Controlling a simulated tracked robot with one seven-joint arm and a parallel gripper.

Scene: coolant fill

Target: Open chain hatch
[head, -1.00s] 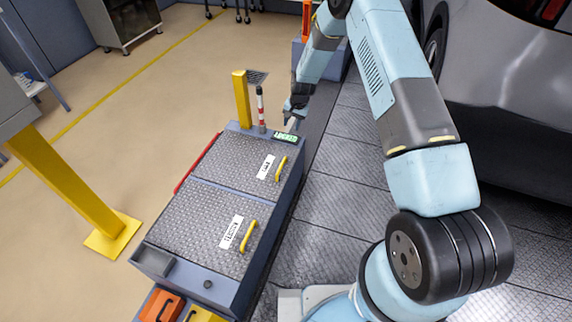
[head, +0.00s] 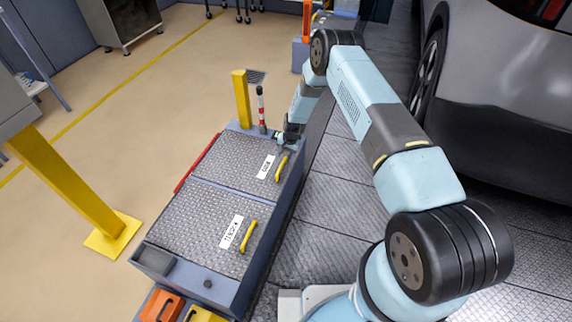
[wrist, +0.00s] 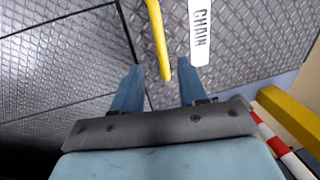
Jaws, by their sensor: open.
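The chain hatch is the far diamond-plate lid (head: 225,160) on the grey box in the head view. Its white CHAIN label (wrist: 201,30) and yellow bar handle (wrist: 158,35) show in the wrist view. The handle (head: 281,168) lies along the lid's right side in the head view, and the lid is shut. My gripper (wrist: 161,80) is open, one finger on each side of the handle's near end in the wrist view. I cannot tell whether they touch it. In the head view the gripper (head: 288,138) is just beyond the handle, partly hidden by the wrist.
A second lid (head: 185,222) with its own yellow handle (head: 249,236) lies nearer. A yellow post (head: 241,98) and a red-and-white rod (head: 261,108) stand at the box's far end. A grey car (head: 500,110) is at the right.

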